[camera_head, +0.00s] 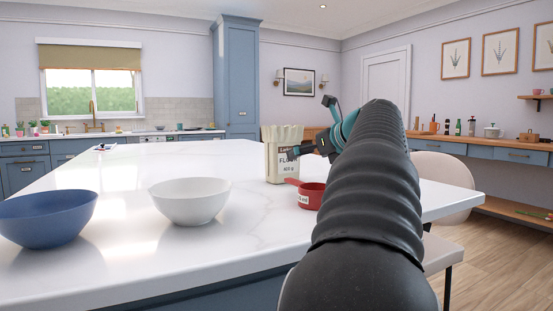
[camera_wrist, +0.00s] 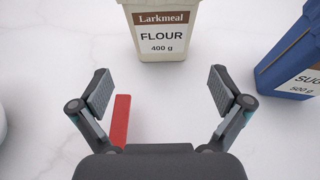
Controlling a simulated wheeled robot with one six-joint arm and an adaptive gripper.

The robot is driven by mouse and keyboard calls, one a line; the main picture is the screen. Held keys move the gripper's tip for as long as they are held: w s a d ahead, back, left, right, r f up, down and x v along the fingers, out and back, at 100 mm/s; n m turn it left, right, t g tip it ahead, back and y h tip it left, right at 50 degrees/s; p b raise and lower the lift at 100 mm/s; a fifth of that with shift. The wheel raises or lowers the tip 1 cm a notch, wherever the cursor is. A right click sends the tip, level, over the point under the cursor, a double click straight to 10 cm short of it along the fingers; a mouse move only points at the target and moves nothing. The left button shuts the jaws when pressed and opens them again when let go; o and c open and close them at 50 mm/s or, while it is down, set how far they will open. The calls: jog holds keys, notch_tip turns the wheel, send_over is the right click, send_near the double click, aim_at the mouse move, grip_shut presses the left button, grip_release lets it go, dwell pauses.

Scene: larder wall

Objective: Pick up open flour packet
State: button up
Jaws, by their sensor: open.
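The flour packet (camera_head: 283,160) is cream with a brown band and an open, crimped top. It stands upright on the white worktop, behind the red cup in the head view. In the wrist view the flour packet (camera_wrist: 160,38) is at the top middle, its upper part cut off by the frame edge. My gripper (camera_wrist: 157,88) is open and empty, its two fingers short of the packet with a gap of bare worktop between. In the head view my gripper (camera_head: 318,150) shows beside the packet's right side, partly hidden by my arm.
A red measuring cup (camera_head: 311,195) stands in front of the packet; its red handle (camera_wrist: 121,122) lies below the left finger in the wrist view. A blue sugar packet (camera_wrist: 291,65) stands at right. A white bowl (camera_head: 190,205) and blue bowl (camera_head: 47,222) stand left on the worktop (camera_head: 150,255).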

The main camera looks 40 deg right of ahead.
aim_at(289, 164)
jog(key=x, duration=0.7)
jog(key=shift+w+d+f+b, duration=0.15)
jog(key=shift+d+f+b, duration=0.05)
jog(key=shift+d+b, duration=0.1)
jog(key=shift+b+x, duration=0.35)
jog(key=shift+x, duration=2.5)
jog(key=shift+a, duration=0.1)
jog(key=c, duration=1.1)
